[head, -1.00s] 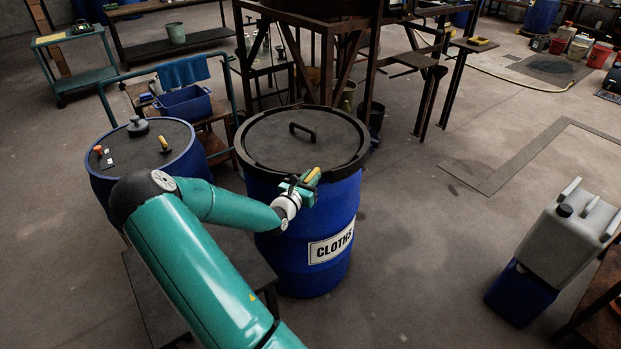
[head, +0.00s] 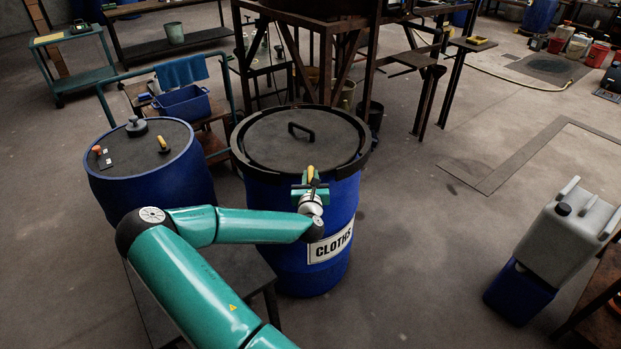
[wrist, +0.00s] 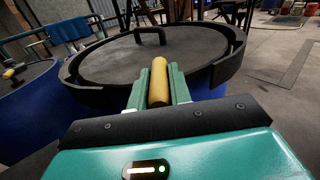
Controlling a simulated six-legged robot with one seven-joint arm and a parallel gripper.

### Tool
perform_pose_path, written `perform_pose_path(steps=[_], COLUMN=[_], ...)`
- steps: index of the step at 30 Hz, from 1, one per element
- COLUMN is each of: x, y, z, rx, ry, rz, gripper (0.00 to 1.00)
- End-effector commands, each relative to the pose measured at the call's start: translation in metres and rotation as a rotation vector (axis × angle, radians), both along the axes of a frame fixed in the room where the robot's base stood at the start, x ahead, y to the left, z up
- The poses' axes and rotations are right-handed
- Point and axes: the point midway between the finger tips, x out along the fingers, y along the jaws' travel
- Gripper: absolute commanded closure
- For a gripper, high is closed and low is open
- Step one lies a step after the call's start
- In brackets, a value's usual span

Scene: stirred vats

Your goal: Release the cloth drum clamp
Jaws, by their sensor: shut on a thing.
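The blue cloth drum (head: 285,225) stands upright in the middle of the head view, with a white CLOTHS label (head: 330,245). Its dark lid (head: 275,140) with a black handle is on top. The black clamp ring (head: 240,157) runs around the lid; in the wrist view the ring (wrist: 232,62) stands out from the lid at the right. My gripper (head: 311,182) is at the drum's near right rim, shut on the yellow clamp lever (head: 311,173). In the wrist view the lever (wrist: 159,82) sits between my fingers, pointing toward the lid. My gripper hides part of the ring's front.
A second blue drum (head: 150,185) stands close on the left, with small items on its top. A brown steel frame (head: 330,60) is close behind. A grey canister (head: 565,235) stands on a blue block at the right. The floor between is clear.

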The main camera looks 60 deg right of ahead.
Motion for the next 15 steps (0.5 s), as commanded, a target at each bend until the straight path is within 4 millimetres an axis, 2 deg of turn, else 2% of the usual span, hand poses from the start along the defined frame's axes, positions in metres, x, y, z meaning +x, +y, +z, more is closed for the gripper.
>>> perform_pose_path(steps=[15], x=[0.0000], y=[-0.0009], z=[0.0012], rx=[-0.005], ry=[0.002], rz=[0.128], gripper=[1.00])
